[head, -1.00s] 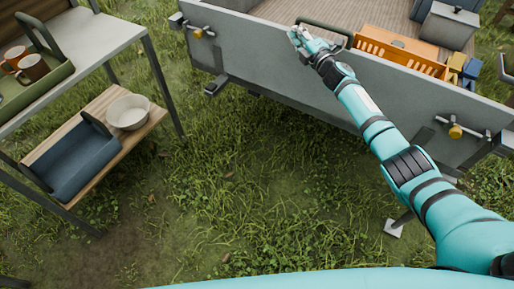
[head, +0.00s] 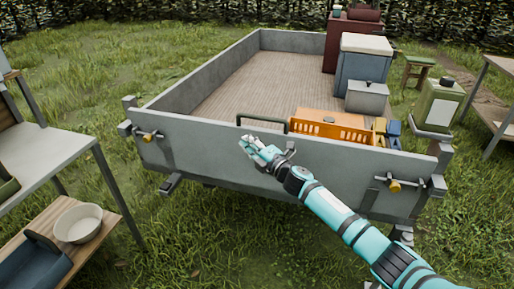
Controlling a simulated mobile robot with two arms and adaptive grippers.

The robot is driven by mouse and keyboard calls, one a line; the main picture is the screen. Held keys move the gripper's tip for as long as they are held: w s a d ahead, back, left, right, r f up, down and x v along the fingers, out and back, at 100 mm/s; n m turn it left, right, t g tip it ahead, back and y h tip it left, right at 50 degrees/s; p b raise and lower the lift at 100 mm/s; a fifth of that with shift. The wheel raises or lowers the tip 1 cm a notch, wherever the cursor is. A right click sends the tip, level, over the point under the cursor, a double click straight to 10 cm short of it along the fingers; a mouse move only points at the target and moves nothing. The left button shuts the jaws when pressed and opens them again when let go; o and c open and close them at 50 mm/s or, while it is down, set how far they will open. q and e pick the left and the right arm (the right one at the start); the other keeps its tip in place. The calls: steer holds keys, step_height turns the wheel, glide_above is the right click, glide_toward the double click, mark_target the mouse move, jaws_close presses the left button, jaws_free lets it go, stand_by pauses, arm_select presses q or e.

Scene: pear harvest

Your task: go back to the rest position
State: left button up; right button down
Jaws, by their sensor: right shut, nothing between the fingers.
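My right arm reaches in from the lower right of the head view. My right gripper (head: 250,146) is shut and empty, in front of the near wall of the grey trailer (head: 215,150). Just behind it, a dark green handle (head: 262,121) sticks up above the wall's top edge; what it belongs to is hidden by the wall. I cannot tell whether the gripper touches the wall. My left gripper is not in view.
An orange crate (head: 330,127), a grey box (head: 367,97) and a blue-grey bin (head: 362,68) stand in the trailer. At left, a shelf table (head: 48,158) holds a white bowl (head: 79,223) and a blue tray (head: 32,262) on its lower board. Grass lies between.

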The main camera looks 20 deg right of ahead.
steer(key=s+d+f+m+g+h, duration=0.25)
steer(key=s+f, duration=0.25)
steer(key=f, duration=0.5)
steer(key=s+d+f+m+g+h+p, duration=0.15)
steer(key=s+f+m, duration=0.3)
steer(key=f, duration=0.55)
steer(key=s+d+f+m+g+h, duration=0.1)
steer(key=s+d+f+m, duration=0.15)
steer(key=s+f, duration=0.55)
steer(key=s+f+m+g+h, duration=0.1)
steer(key=s+f+m+g, duration=0.4)
steer(key=s+f, duration=1.3)
arm_select(q)
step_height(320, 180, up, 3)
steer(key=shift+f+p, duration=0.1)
steer(key=shift+p, duration=0.55)
arm_select(e)
steer(key=s+a+f+m+g, duration=0.1)
steer(key=s+f+m+g, duration=0.1)
steer(key=s, duration=0.8)
steer(key=s+a+f+m+g, duration=0.2)
steer(key=s+f, duration=0.3)
steer(key=s, duration=0.6)
steer(key=s+a+f+m+g, duration=0.2)
steer(key=s+f, duration=0.2)
steer(key=s, duration=0.6)
steer(key=shift+s+a, duration=0.25)
